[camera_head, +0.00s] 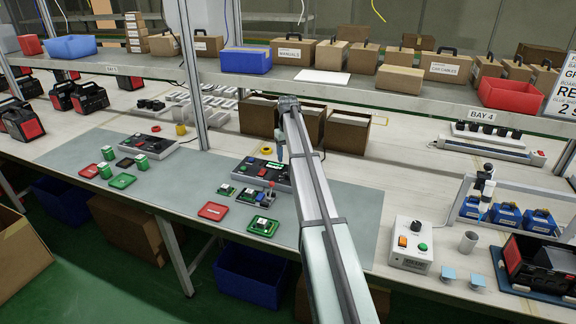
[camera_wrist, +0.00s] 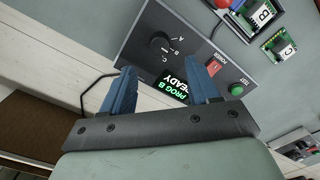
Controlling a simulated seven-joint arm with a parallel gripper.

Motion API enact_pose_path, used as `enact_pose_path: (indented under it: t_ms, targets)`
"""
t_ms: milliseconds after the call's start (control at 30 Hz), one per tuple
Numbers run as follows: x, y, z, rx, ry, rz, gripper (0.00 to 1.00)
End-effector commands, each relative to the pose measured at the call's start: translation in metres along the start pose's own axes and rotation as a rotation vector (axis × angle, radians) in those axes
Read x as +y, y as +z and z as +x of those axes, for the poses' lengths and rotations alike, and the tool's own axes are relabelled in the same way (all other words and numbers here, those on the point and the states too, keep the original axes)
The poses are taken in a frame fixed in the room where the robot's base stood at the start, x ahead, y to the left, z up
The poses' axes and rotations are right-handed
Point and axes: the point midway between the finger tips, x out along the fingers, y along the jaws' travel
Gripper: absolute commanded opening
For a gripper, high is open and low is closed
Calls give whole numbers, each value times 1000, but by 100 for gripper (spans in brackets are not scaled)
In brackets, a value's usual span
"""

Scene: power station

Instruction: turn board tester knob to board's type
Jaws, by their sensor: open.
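The board tester (camera_head: 270,173) is a dark grey box on the grey mat, partly hidden by my arm in the head view. In the wrist view its panel (camera_wrist: 140,32) has a black knob (camera_wrist: 160,43) ringed by the letters A, B and C. I cannot tell the pointer's direction for certain.
The panel also has a red power switch (camera_wrist: 214,67) and a green button (camera_wrist: 237,89). A board marked C (camera_wrist: 281,46) lies beside the tester. A red tray (camera_head: 213,211) and a green board (camera_head: 262,226) lie in front. Cardboard boxes (camera_head: 347,131) stand behind.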

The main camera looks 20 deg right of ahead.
Motion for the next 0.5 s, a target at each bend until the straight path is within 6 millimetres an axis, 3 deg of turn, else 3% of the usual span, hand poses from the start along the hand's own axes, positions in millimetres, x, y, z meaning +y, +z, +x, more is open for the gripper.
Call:
enact_pose_path:
  t_ms: [200, 500]
  targets:
    - [0, -1, -34, 1, 0, 0, 60]
    - [0, 0, -53, 0, 0, 0, 60]
